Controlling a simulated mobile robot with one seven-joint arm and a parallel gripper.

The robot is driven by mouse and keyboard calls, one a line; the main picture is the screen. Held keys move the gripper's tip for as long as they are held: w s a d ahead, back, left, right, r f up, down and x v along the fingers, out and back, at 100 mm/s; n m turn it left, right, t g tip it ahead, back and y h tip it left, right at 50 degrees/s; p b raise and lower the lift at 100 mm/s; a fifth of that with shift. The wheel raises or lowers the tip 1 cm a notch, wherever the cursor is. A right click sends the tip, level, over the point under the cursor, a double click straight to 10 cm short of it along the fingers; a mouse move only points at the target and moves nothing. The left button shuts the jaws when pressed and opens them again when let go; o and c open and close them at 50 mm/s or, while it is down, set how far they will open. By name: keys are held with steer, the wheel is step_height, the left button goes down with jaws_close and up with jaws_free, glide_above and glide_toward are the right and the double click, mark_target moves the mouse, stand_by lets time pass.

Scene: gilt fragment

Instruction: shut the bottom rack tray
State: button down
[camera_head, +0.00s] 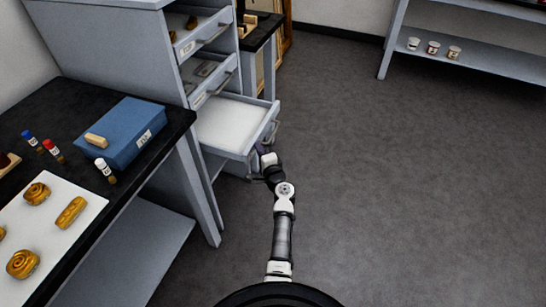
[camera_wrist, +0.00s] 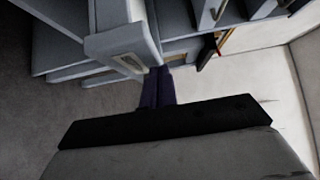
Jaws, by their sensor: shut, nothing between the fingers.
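The grey rack (camera_head: 172,62) stands at upper left in the head view. Its bottom tray (camera_head: 228,125) is pulled well out, with a pale, empty-looking floor and a handle on its front. My gripper (camera_head: 261,149) is low at the tray's front right corner, partly hidden by my wrist. In the wrist view my gripper (camera_wrist: 157,84) shows two dark fingers shut together with nothing between them. Their tips are close to a grey tray front (camera_wrist: 122,48) with a label; I cannot tell if they touch it.
Upper trays (camera_head: 208,78) hold small items. A black-topped bench (camera_head: 68,95) at left carries a blue box (camera_head: 122,138), small bottles and a white board (camera_head: 62,205) with gilt pieces. A shelf (camera_head: 480,62) with cups stands at upper right. The grey floor (camera_head: 400,190) is clear.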

steer(key=w+a+b, duration=0.1)
steer(key=a, duration=0.4)
steer(key=w+a+b, duration=0.1)
steer(key=w+a, duration=0.1)
steer(key=a, duration=0.4)
steer(key=w+a+b, duration=0.2)
steer(key=a, duration=0.4)
steer(key=shift+w+a, duration=0.2)
steer(key=shift+w, duration=0.05)
steer(key=shift+w+a+r, duration=0.1)
steer(key=shift+a, duration=0.2)
